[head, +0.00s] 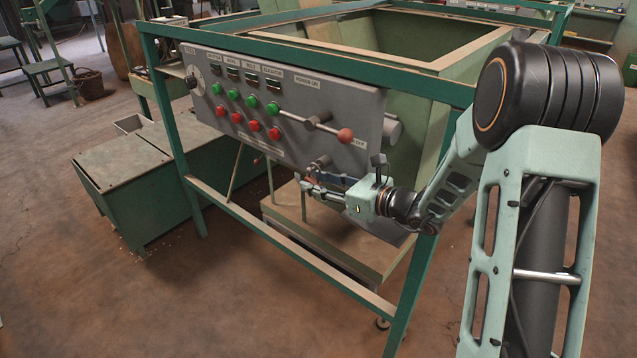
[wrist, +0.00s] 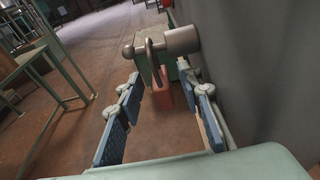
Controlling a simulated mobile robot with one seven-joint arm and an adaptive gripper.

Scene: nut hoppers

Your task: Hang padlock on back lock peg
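A red padlock (wrist: 162,92) with a dark shackle shows in the wrist view, below a grey peg (wrist: 181,41) with a ball end. The shackle appears to loop over the peg between its ball and its thick base, and the padlock hangs down. My gripper (wrist: 165,108) is open, with its blue-padded fingers apart on either side and the padlock beyond them, not clamped. In the head view my gripper (head: 316,188) is close to the lower part of the grey control panel (head: 290,115), just below the peg (head: 322,162). The padlock is mostly hidden there.
The panel carries green and red buttons (head: 255,125) and a lever with a red ball (head: 345,135). A green frame (head: 290,255) with posts and a low rail surrounds the machine. A green box (head: 125,165) stands left. Open floor lies in front.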

